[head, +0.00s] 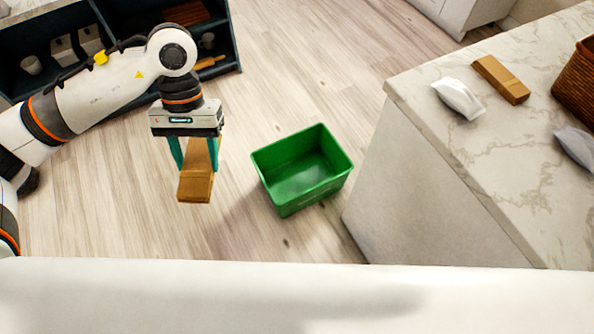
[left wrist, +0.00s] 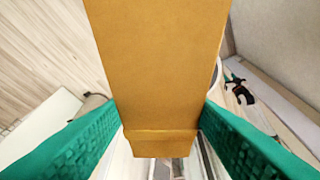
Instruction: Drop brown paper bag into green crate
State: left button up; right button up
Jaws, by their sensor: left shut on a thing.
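My left gripper (head: 197,160) has teal fingers and is shut on a brown paper bag (head: 196,184). The bag hangs below the gripper, above the floor, to the left of the green crate (head: 318,192). In the left wrist view the bag (left wrist: 158,70) fills the middle, with a teal finger on each side. The green crate stands on the floor, open at the top, and its inside looks empty. My right gripper is not in view.
A marble-topped counter (head: 520,165) stands right of the crate. On it lie another brown bag (head: 502,79), a white packet (head: 458,98), a grey packet (head: 577,146) and a wicker basket (head: 578,88). A dark shelf (head: 222,68) stands at the upper left. Floor between bag and crate is clear.

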aim_at(298, 180)
jog(key=i+j, duration=0.15)
jog(key=j, duration=0.2)
jog(key=i+j+z, duration=0.1)
jog(key=j, duration=0.3)
jog(key=i+j, duration=0.2)
jog(key=j, duration=0.15)
jog(key=i+j+z, duration=0.1)
jog(key=j, duration=0.25)
jog(key=i+j, duration=0.2)
jog(key=j, duration=0.2)
jog(key=z, duration=1.55)
